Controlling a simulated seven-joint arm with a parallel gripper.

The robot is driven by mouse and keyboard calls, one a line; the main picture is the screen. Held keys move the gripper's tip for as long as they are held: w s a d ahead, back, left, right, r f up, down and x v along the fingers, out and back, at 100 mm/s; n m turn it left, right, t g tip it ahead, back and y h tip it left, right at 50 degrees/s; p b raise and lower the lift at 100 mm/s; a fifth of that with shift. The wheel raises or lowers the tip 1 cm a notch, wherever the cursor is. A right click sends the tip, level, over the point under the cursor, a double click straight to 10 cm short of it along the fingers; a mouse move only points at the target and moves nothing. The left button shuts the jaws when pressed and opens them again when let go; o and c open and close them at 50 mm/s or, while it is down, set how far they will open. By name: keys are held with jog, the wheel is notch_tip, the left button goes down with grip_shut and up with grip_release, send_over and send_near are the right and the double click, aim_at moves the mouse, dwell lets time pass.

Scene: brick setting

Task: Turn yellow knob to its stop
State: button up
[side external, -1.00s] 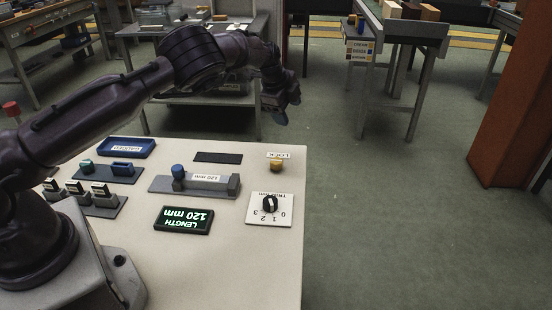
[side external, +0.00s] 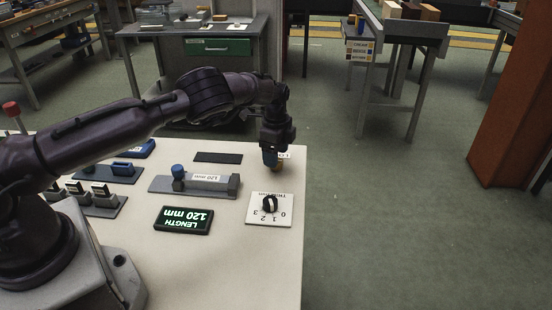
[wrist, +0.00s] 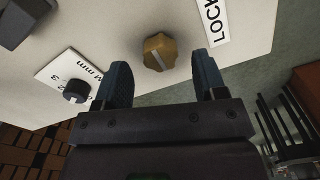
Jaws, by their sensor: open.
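The yellow knob (wrist: 159,52) sits on the pale panel beside a white LOCK label (wrist: 212,22) in the wrist view. A pale line runs across its top. My gripper (wrist: 163,78) is open and empty, with its blue fingertips apart. In the wrist view the knob appears between and just beyond the two fingertips. In the side view my gripper (side external: 270,160) points down over the knob (side external: 278,167) and hides much of it. I cannot tell whether the fingers touch it.
A black dial (side external: 269,204) on a white scale plate is close by in front. A grey slide with a blue knob (side external: 178,171) and a lit LENGTH 120 mm display (side external: 184,219) lie to the left. The panel's right edge is near.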

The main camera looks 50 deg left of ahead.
jog(key=shift+f, duration=1.1)
jog(key=c, duration=0.9)
jog(key=shift+c, duration=0.2)
